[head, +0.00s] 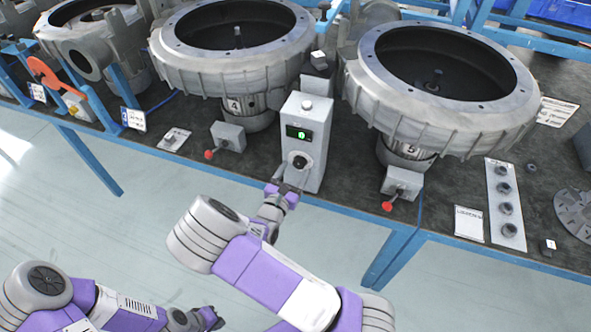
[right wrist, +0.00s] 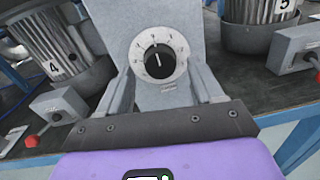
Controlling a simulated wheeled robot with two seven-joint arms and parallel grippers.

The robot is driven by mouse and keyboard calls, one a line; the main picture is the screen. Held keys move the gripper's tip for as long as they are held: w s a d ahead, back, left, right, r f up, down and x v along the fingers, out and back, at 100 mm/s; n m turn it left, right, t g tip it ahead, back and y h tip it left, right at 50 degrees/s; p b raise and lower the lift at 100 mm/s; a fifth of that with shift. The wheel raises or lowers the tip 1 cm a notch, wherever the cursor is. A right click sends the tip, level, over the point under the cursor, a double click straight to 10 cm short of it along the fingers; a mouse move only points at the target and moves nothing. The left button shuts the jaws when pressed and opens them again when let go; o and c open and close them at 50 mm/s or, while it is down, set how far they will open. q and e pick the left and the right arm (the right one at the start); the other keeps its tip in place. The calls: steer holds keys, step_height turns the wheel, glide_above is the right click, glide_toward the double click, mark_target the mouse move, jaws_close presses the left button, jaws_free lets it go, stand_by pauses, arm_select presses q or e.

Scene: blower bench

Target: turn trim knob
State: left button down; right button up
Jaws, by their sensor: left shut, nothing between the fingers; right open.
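The trim knob (right wrist: 159,61) is black on a round white numbered dial, on the front of a grey control box (head: 317,150). Its white pointer line stands nearly straight up in the right wrist view. In the head view the knob (head: 299,161) shows on the lower front of the box, below a small green display (head: 299,133). My right gripper (head: 283,184) is open just in front of the box. In the right wrist view its fingers stand apart, left and right, with the knob ahead between their tips; contact cannot be told. My left gripper (head: 213,318) is shut and empty, low and away from the bench.
Two large blower housings, marked 4 (head: 232,82) and 5 (head: 440,90), stand behind the box on the dark bench. Small grey boxes with red knobs (head: 229,137) (head: 402,184) flank it. A panel with several round knobs (head: 505,205) lies right.

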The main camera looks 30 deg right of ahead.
steer(key=shift+x, duration=0.85)
steer(key=c, duration=1.1)
steer(key=shift+o, duration=0.2)
